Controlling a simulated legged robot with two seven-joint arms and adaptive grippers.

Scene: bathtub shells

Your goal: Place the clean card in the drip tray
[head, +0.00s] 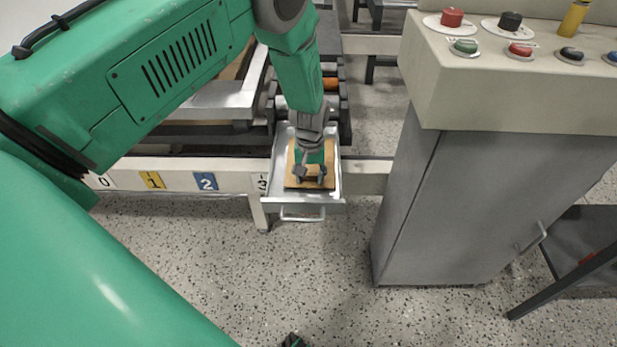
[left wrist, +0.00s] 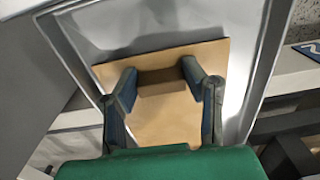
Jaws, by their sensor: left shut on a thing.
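The card (head: 329,158) is a flat tan sheet with a small raised block on it. It is inside the metal drip tray (head: 280,158), within its raised rims; whether it rests on the tray floor is hard to tell. My left gripper (head: 311,174) reaches down over the tray and is shut on the card. In the left wrist view the gripper (left wrist: 162,86) has its fingers on either side of the block, with the card (left wrist: 165,122) tilted in the picture against the shiny tray (left wrist: 115,32). The fingers hide part of the card.
A pale rail with number plates (head: 205,181) runs left of the tray. A tray handle (head: 302,216) sticks out in front. A grey cabinet with a button panel (head: 500,70) stands at the right. The speckled floor in front is clear. Rollers (head: 335,85) lie behind.

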